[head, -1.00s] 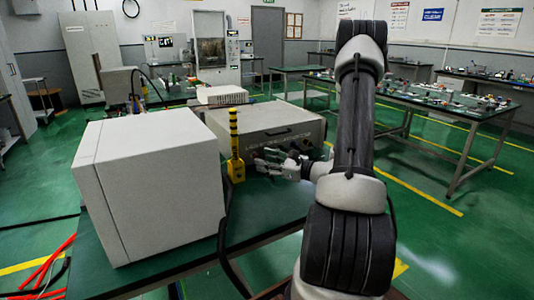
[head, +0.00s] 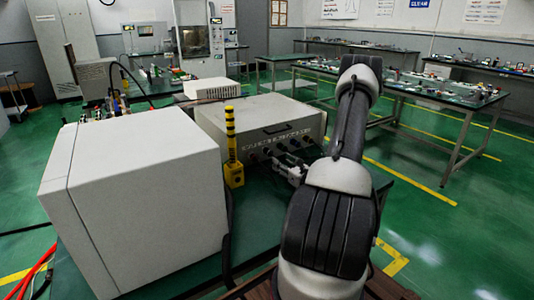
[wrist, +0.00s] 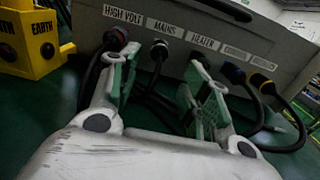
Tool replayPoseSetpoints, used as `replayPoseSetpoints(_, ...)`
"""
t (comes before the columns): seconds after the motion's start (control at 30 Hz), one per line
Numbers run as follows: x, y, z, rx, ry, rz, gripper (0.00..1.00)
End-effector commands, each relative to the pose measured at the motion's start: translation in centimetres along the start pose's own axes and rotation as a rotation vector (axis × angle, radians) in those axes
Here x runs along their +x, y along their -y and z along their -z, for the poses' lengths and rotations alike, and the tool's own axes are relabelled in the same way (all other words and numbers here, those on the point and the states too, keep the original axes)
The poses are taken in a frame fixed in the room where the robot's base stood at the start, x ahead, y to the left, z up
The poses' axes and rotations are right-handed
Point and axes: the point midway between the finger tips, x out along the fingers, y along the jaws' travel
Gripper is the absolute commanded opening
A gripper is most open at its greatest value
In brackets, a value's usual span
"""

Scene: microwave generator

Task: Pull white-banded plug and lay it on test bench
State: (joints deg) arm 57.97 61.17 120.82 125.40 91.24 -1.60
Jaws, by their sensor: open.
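The generator box (head: 265,118) has a row of cable plugs on its front, under labels reading HIGH VOLT, MAINS and HEATER. In the wrist view, a dark plug with a pale ring (wrist: 158,50) sits in the panel under MAINS; it appears to be the white-banded one. My gripper (wrist: 162,88) is open, its two green-padded fingers apart in front of the panel, with this plug showing between them. I see no contact. In the head view my gripper (head: 292,170) is partly hidden by my arm. The green bench top (head: 262,212) lies beneath.
Neighbouring plugs include a blue-banded one (wrist: 234,74) and a yellow-banded one (wrist: 262,82), with black cables hanging down. A yellow EARTH block (wrist: 38,42) stands at left. A large white cabinet (head: 140,190) fills the bench's left side.

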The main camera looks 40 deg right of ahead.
Motion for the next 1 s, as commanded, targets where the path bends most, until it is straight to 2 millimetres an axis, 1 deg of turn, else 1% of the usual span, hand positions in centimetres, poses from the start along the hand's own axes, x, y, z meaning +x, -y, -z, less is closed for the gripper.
replayPoseSetpoints(0.17, 0.6, -0.1, 0.0, -0.001, 0.0, -0.003, 0.47)
replayPoseSetpoints(0.27, 1.5, -0.1, 0.0, -0.002, 0.001, -0.003, 0.47)
replayPoseSetpoints(0.5, 5.0, -0.2, -0.1, -0.002, 0.001, -0.004, 0.47)
replayPoseSetpoints(0.7, 7.5, -0.1, -0.1, -0.001, 0.001, -0.003, 0.47)
replayPoseSetpoints(0.83, 8.5, -0.1, 0.0, -0.001, 0.0, -0.003, 0.47)
replayPoseSetpoints(1.0, 9.0, -0.1, -0.1, -0.001, 0.001, -0.001, 0.47)
